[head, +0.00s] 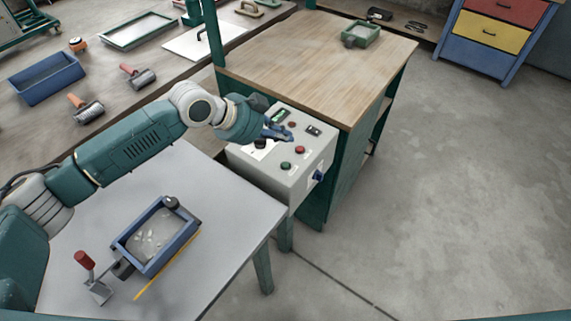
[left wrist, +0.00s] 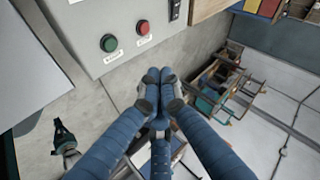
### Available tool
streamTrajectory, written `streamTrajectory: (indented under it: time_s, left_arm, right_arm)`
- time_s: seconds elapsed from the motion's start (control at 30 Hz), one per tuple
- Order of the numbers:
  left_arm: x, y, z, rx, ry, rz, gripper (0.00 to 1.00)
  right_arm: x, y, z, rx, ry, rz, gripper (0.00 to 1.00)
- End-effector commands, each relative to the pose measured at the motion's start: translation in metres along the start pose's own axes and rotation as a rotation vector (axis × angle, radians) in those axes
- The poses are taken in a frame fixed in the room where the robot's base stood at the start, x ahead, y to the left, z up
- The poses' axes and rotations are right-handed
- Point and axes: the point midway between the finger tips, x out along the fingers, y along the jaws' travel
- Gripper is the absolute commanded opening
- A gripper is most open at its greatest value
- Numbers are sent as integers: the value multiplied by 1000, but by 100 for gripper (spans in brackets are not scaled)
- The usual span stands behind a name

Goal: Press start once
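A light grey control box (head: 312,172) stands beside the wooden workbench. On its top face are a green button (head: 285,165) and a red button (head: 300,150). Both also show in the left wrist view, the green button (left wrist: 109,43) left of the red button (left wrist: 143,27), each with a small label too blurred to read surely. My left gripper (head: 288,136) is over the box's top face, behind the two buttons in the head view. In the left wrist view its blue fingertips (left wrist: 159,75) meet with nothing between them, apart from both buttons. My right gripper is not in view.
A black switch (head: 313,131), a small display (head: 280,115) and a dark knob (head: 260,143) are also on the box. A blue-framed tray (head: 127,243) sits on the grey table (head: 225,250) in front. The wooden workbench (head: 330,55) stands behind. Floor to the right is clear.

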Motion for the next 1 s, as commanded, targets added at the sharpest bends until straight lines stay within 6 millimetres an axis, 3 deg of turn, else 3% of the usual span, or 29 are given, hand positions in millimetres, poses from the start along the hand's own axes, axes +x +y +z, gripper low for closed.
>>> streamTrajectory:
  time_s: [0.17,0.43,0.67,1.0]
  left_arm:
    - [15,11,12,-1,-1,0,0]
    - [43,31,32,0,-2,-1,0]
    - [56,41,41,-2,0,0,0]
    - [57,42,42,0,0,0,0]
  right_arm:
    - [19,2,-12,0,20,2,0]
    - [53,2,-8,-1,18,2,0]
    - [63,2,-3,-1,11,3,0]
    - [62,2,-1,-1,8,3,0]
